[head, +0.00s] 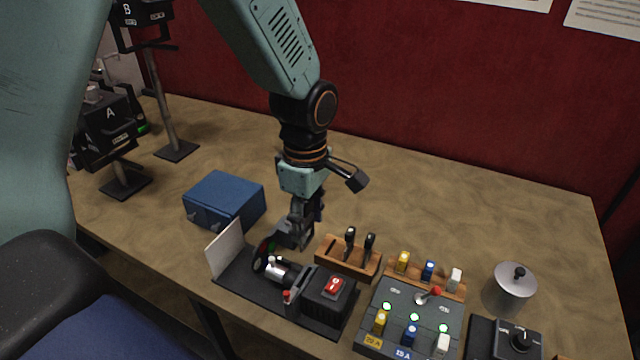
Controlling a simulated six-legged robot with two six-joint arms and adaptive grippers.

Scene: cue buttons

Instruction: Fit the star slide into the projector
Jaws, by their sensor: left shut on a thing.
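A white screen (226,249) stands at the base's left end. My left gripper (301,232) points down behind the lens, just left of the wooden slide rack. It is shut on a small dark thing, apparently a slide, mostly hidden by the fingers; its picture cannot be read. The wooden rack (345,262) holds two black-handled slides (350,240), (368,246). My right gripper is out of view.
A blue box (225,201) sits left of the gripper. At right are a panel (407,318) with coloured plugs and a lever, a plug rack (392,276), a metal canister (509,288) and a dial box (516,340). Lamp stands (172,150) are at back left. The back right table is clear.

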